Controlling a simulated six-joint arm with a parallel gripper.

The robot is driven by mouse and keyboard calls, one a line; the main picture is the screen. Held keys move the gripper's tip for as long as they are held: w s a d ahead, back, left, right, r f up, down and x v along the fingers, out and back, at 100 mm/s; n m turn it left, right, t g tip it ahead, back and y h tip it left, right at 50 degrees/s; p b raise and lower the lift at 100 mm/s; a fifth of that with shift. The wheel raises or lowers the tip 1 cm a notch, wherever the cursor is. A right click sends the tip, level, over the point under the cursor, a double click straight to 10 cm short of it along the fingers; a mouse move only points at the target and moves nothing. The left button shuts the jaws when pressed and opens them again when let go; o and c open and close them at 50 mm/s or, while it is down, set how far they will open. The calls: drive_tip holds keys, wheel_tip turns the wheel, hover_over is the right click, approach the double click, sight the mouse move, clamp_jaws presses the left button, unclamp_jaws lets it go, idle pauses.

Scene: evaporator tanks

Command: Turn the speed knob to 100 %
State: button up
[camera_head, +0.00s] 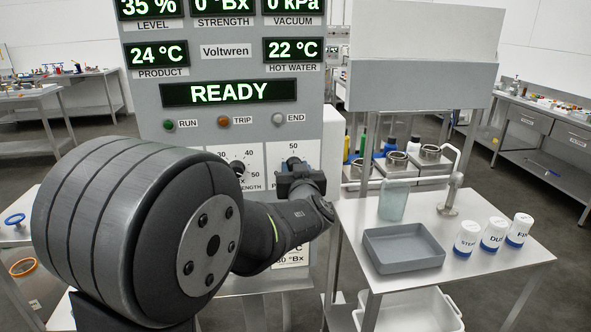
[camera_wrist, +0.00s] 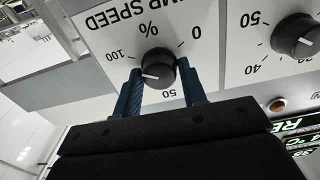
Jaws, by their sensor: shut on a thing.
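The speed knob (camera_wrist: 157,62), black and round with a white pointer line, sits on the white PUMP SPEED plate, which appears upside down in the wrist view. Its scale shows 0, 50 and 100 %. The pointer line lies between the 50 and 100 marks. My gripper (camera_wrist: 160,74) is shut on this knob, one blue finger on each side. In the head view my gripper (camera_head: 298,178) is at the right part of the panel front, and my arm hides most of the knob there.
The grey panel (camera_head: 226,68) reads READY. A second black knob (camera_wrist: 296,36) sits close beside the held one; it also shows in the head view (camera_head: 237,168). At right, a steel table (camera_head: 473,270) carries a grey tray (camera_head: 403,248), a jar (camera_head: 394,200) and white-and-blue containers (camera_head: 493,234).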

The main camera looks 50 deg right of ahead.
drive_tip(key=o, duration=1)
drive_tip(key=shift+s, duration=0.15)
drive_tip(key=v, duration=1.7)
drive_tip(key=shift+r, duration=0.1)
drive_tip(key=x, duration=1.7)
